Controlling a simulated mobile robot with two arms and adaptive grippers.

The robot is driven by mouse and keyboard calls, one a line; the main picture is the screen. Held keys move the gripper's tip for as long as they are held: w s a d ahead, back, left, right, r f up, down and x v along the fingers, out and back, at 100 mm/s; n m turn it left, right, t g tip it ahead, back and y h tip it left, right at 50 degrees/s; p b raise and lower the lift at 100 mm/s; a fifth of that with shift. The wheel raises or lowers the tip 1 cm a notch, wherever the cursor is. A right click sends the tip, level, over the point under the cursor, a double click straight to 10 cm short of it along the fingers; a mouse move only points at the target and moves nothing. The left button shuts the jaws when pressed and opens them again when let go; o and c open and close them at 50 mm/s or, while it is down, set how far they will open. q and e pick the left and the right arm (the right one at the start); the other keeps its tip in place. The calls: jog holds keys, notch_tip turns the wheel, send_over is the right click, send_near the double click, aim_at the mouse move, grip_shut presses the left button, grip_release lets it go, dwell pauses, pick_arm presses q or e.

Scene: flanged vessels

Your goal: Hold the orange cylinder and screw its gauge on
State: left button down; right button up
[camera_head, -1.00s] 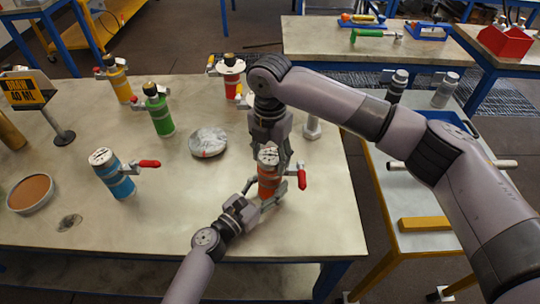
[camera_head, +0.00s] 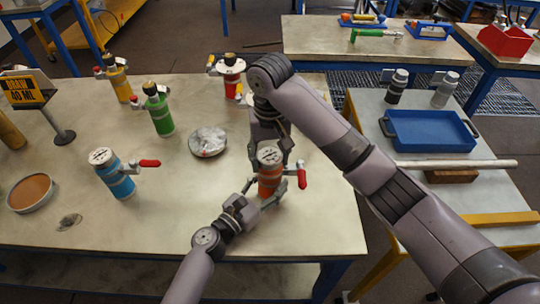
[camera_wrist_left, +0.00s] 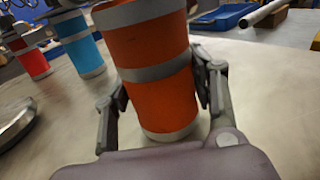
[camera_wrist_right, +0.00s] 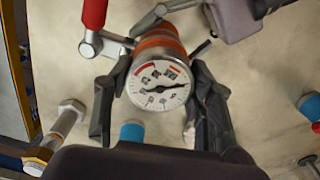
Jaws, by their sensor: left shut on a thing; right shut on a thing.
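The orange cylinder (camera_head: 268,181) stands upright near the table's front right, with a red-handled side valve (camera_head: 301,176). My left gripper (camera_head: 268,193) is shut around its body from the front. In the left wrist view a finger is on each side of the orange cylinder (camera_wrist_left: 160,85); its top is out of frame. The gauge (camera_head: 270,156) sits at the top of the cylinder. My right gripper (camera_head: 270,148) is shut on it from above. In the right wrist view the round white gauge dial (camera_wrist_right: 159,84) is between the fingers. The joint below it is hidden.
Blue (camera_head: 115,175), green (camera_head: 159,114), yellow (camera_head: 119,82) and red (camera_head: 231,75) cylinders stand to the left and behind. A round silver dish (camera_head: 208,142) lies mid-table. A side table at the right holds a blue tray (camera_head: 430,132).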

jog(key=m, duration=0.6)
jog(key=o, duration=1.3)
jog(key=shift+r, duration=2.25)
